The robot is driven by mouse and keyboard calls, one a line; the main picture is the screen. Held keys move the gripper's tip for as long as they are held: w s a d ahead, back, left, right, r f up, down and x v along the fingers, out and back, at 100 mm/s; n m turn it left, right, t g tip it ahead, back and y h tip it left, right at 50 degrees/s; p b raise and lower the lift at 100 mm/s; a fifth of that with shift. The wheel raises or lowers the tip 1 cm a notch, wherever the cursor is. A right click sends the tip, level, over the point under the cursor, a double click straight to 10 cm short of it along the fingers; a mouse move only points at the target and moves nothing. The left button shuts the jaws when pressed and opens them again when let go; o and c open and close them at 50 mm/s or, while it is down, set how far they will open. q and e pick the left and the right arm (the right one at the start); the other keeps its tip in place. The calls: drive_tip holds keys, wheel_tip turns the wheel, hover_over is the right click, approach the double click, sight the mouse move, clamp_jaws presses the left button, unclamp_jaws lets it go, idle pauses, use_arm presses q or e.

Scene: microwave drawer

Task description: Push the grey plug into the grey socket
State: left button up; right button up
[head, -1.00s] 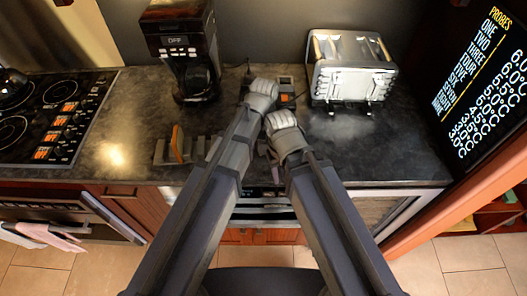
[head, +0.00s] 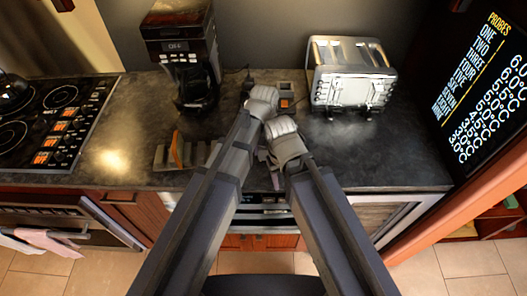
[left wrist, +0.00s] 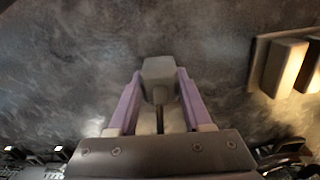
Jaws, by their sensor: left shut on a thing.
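My left gripper (left wrist: 159,86) has two purple fingers shut on a pale grey block, seemingly the grey plug (left wrist: 158,68), with a dark strip, perhaps its cable, running back between the fingers. It is above the dark counter in the left wrist view. In the head view my left wrist and forearm hide the plug. A low rack (head: 160,157) with grey and orange upright blocks lies left of my left arm; its pale blocks also show in the left wrist view (left wrist: 285,68). I cannot tell for certain which part is the grey socket. My right wrist (head: 283,128) is close beside the left; its jaws are not clear.
A coffee maker (head: 178,45) stands at the back left and a toaster (head: 350,72) at the back right. A small box with an orange patch (head: 286,102) sits behind my wrists. A cooktop (head: 45,120) is far left. The counter (head: 385,150) at right is clear.

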use_arm(q)
drive_tip(key=shift+r, duration=0.15)
clamp_jaws()
drive_tip(key=shift+r+p, duration=2.9)
drive_tip(key=shift+p, duration=0.15)
drive_tip(key=shift+w, duration=0.1)
